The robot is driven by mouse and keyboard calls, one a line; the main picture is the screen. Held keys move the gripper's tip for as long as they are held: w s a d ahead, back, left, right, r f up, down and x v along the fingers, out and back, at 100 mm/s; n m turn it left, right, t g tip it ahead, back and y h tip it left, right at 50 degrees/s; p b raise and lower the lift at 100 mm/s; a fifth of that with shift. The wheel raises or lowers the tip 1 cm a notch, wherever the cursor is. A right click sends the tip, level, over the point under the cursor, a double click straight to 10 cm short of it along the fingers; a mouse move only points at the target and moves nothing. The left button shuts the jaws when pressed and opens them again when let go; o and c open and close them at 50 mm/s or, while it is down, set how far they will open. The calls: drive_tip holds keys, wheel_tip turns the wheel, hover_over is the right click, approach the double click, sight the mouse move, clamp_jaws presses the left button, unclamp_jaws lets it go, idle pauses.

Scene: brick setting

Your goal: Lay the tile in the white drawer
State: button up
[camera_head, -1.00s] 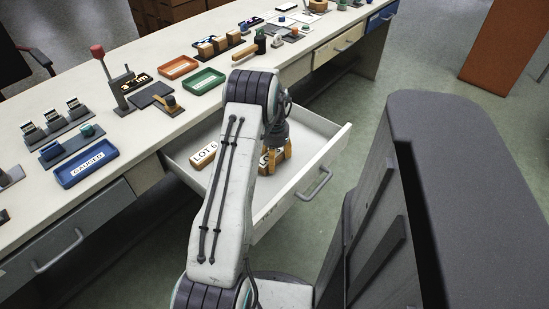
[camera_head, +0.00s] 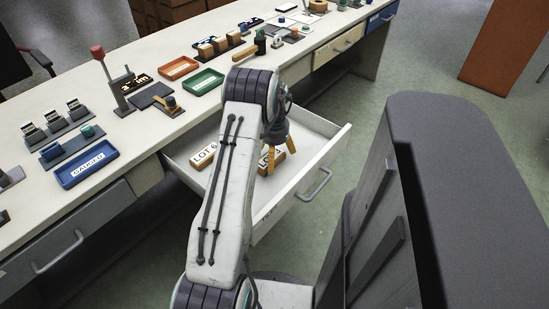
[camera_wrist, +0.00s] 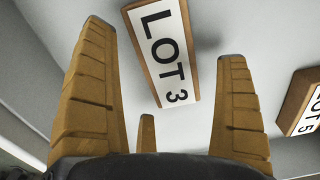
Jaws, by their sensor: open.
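The white drawer (camera_head: 313,160) stands pulled out from the bench. A wooden tile with a white "LOT 3" face (camera_wrist: 165,52) lies in it, face up; part of it shows below my gripper in the head view (camera_head: 274,160). My gripper (camera_head: 278,155) is open over the tile, and its fingers (camera_wrist: 165,100) are spread wide with clear gaps to the tile in the wrist view. A second wooden tile (camera_head: 204,155) lies further left in the drawer; it reads "LOT 5" at the right edge of the wrist view (camera_wrist: 305,105).
The bench top holds a blue labelled tray (camera_head: 86,165), a green tray (camera_head: 203,82), an orange tray (camera_head: 178,67) and a lever stand (camera_head: 112,85). The drawer's right part is bare. A grey closed drawer (camera_head: 60,240) is at the lower left.

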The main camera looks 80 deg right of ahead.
wheel_tip(320, 180, up, 11)
drive_tip(key=p, duration=0.2)
drive_tip(key=shift+f, duration=0.15)
drive_tip(key=shift+w, duration=0.1)
drive_tip(key=w+a+r+n, duration=0.3)
drive_tip(key=w+a+r, duration=0.1)
drive_tip(key=w, duration=0.5)
drive_tip(key=w+a+r+n, duration=0.3)
drive_tip(key=w+a+r, duration=0.15)
drive_tip(key=w, duration=0.45)
drive_tip(key=w+a+r+n, duration=0.2)
drive_tip(key=w+a+n, duration=0.1)
drive_tip(key=w+a, duration=0.3)
drive_tip(key=w+a+r+n, duration=0.2)
drive_tip(key=w+a+n, duration=0.1)
drive_tip(key=a, duration=0.6)
drive_tip(key=a+r+n+t, duration=0.2)
drive_tip(key=a+n, duration=0.3)
drive_tip(key=a, duration=1)
drive_tip(key=s+a+n, duration=0.3)
drive_tip(key=a, duration=0.3)
drive_tip(key=s+a+f+n, duration=0.1)
drive_tip(key=s+a+n, duration=0.3)
drive_tip(key=a, duration=0.2)
drive_tip(key=shift+a+f+n, duration=0.15)
drive_tip(key=shift+a+n, duration=0.15)
